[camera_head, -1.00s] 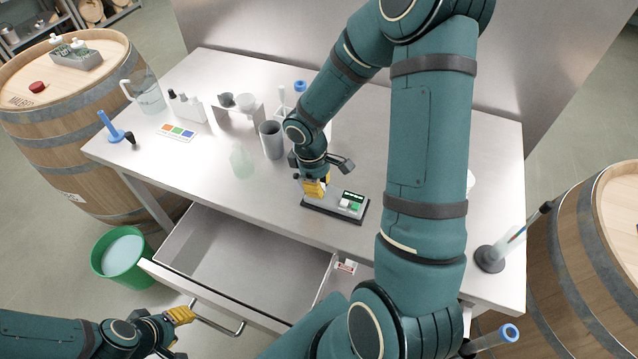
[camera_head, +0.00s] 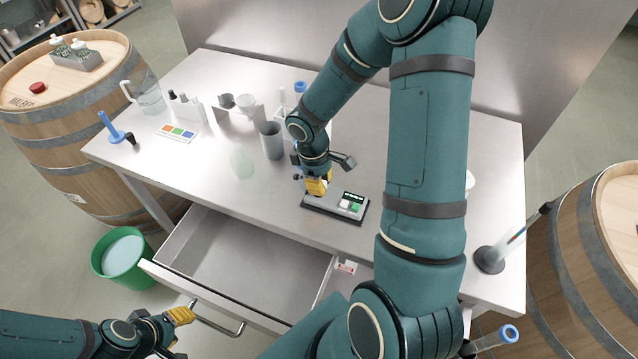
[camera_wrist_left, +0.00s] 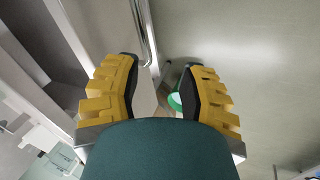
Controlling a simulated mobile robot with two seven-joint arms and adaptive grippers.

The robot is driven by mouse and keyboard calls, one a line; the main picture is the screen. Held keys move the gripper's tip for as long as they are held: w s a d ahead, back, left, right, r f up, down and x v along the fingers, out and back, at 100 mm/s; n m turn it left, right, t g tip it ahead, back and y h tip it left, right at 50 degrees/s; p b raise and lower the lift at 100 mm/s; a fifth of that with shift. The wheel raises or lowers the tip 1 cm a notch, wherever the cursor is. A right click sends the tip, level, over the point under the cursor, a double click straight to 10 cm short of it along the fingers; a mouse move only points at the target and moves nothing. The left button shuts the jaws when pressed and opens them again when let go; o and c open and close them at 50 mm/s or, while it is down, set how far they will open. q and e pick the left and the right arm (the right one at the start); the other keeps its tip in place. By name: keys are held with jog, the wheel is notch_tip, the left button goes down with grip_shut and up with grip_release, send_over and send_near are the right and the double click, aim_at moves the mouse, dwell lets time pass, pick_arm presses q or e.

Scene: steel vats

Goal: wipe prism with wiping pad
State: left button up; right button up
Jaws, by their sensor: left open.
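A grey and black instrument (camera_head: 336,204) with a small display and pale and green buttons lies near the table's front edge. My right gripper (camera_head: 317,188) is over its left end, with yellow fingers pointing down. The prism is not clear there, as the gripper covers that end. I cannot make out a wiping pad, nor whether these fingers hold one. My left gripper (camera_head: 181,332) is open and empty, low at the left in front of the drawer. Its two yellow fingers stand apart in the left wrist view (camera_wrist_left: 162,95).
An open drawer (camera_head: 245,250) juts out below the table. A green bucket (camera_head: 108,270) stands on the floor at left. A grey cup (camera_head: 272,140), a pale translucent bottle (camera_head: 241,162) and a colour card (camera_head: 178,132) stand or lie left of the instrument. Barrels flank the table.

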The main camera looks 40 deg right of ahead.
jog(key=shift+a, duration=0.1)
jog(key=shift+s+a+b, duration=0.45)
jog(key=shift+a, duration=0.3)
jog(key=shift+w+d, duration=0.1)
jog(key=shift+d, duration=0.05)
jog(key=shift+w+d+p, duration=0.35)
jog(key=shift+d, duration=0.4)
jog(key=shift+a, duration=0.15)
jog(key=shift+s+a+b, duration=0.2)
jog(key=shift+a+b, duration=0.1)
